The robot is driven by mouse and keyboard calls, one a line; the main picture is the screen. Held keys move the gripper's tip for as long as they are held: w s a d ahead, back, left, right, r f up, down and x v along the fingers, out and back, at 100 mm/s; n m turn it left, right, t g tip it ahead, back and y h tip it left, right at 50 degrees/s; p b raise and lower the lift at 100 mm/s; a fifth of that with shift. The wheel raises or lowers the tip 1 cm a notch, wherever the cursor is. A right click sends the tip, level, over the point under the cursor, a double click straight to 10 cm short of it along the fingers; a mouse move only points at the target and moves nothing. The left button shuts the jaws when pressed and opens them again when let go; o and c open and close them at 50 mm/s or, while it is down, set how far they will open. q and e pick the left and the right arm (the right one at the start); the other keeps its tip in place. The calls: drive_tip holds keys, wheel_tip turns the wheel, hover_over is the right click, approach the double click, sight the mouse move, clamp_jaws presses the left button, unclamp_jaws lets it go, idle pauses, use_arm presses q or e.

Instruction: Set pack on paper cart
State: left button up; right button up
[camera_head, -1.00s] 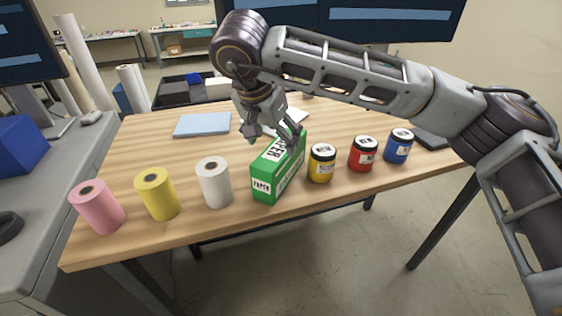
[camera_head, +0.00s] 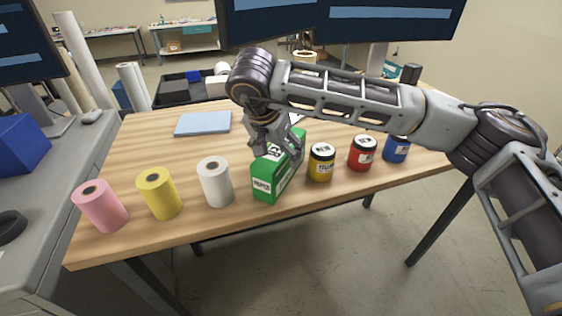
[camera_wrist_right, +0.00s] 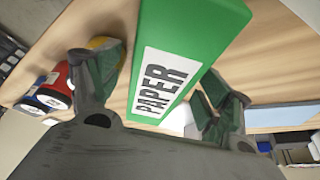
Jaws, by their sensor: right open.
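The green pack labelled PAPER (camera_head: 279,173) stands on the wooden table between the white roll and the yellow jar. My right gripper (camera_head: 276,150) is right over it, with fingers on either side of its upper part. In the right wrist view the pack (camera_wrist_right: 195,50) lies between the two open fingers of the gripper (camera_wrist_right: 165,85); a gap shows beside the left finger, and I cannot tell if the right one touches. No paper cart can be made out. My left gripper is not in view.
On the table (camera_head: 130,240) stand a pink roll (camera_head: 102,208), a yellow roll (camera_head: 160,196), a white roll (camera_head: 215,184), a yellow jar (camera_head: 321,164), a red jar (camera_head: 362,155) and a blue jar (camera_head: 396,150). A light blue pad (camera_head: 203,123) lies behind. The front strip is clear.

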drive_tip(key=shift+w+d+f+p, duration=0.15)
drive_tip(key=shift+w+f+p, duration=0.2)
drive_tip(key=shift+f, duration=0.2)
drive_tip(key=shift+p+x, duration=0.5)
drive_tip(key=shift+x, duration=1.2)
drive_tip(key=c, duration=1.6)
drive_tip(key=shift+c, duration=0.4)
drive_tip(key=shift+r, duration=0.15)
